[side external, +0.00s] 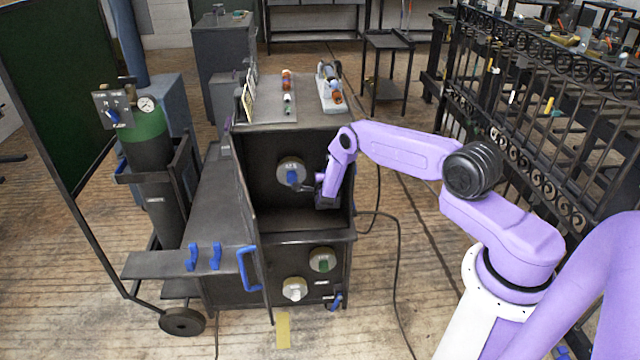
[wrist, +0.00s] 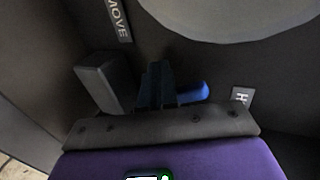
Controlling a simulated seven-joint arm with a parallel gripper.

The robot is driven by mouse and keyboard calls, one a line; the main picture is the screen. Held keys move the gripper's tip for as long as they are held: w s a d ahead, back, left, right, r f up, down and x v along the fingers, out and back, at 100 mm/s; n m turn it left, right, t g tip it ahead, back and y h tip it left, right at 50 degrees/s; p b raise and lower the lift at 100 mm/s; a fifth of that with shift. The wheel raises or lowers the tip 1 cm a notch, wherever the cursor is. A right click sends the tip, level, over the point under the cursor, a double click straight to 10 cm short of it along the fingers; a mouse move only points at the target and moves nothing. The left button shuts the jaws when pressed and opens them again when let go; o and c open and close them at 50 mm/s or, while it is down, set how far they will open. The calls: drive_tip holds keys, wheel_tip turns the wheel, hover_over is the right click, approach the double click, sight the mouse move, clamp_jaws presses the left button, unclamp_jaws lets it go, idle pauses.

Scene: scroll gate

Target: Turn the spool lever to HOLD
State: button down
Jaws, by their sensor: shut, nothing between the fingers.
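The spool lever (side external: 292,177) is a blue handle on a pale round disc (side external: 284,165) on the inner wall of the open dark cabinet. In the wrist view the blue lever (wrist: 192,93) shows just right of my fingers, partly hidden behind them, its rounded end towards a small plate starting with "H" (wrist: 241,97). A "MOVE" plate (wrist: 118,18) is at upper left. My gripper (side external: 308,187) reaches into the cabinet beside the lever; its dark fingers (wrist: 157,82) are shut and empty. I cannot tell whether they touch the lever.
The cabinet's open door (side external: 245,215) stands close left of my gripper. Two more round knobs (side external: 322,260) (side external: 295,288) are on the front below. Small items lie on the cabinet top (side external: 308,110). A gas cylinder cart (side external: 160,190) stands left, an iron gate (side external: 530,140) right.

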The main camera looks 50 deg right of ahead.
drive_tip(key=shift+s+d+r, duration=0.1)
drive_tip(key=shift+d+r, duration=0.05)
drive_tip(key=shift+r, duration=0.05)
drive_tip(key=shift+s+d+r, duration=0.15)
drive_tip(key=shift+r, duration=0.1)
drive_tip(key=shift+s+d+r, duration=0.1)
idle(0.5)
drive_tip(key=shift+s+d+r, duration=0.1)
drive_tip(key=shift+s+r, duration=0.05)
idle(0.3)
drive_tip(key=shift+w+a+f, duration=0.25)
drive_tip(key=shift+w+a, duration=0.2)
drive_tip(key=shift+a, duration=0.05)
drive_tip(key=shift+a, duration=0.1)
drive_tip(key=s+a, duration=0.7)
idle(0.9)
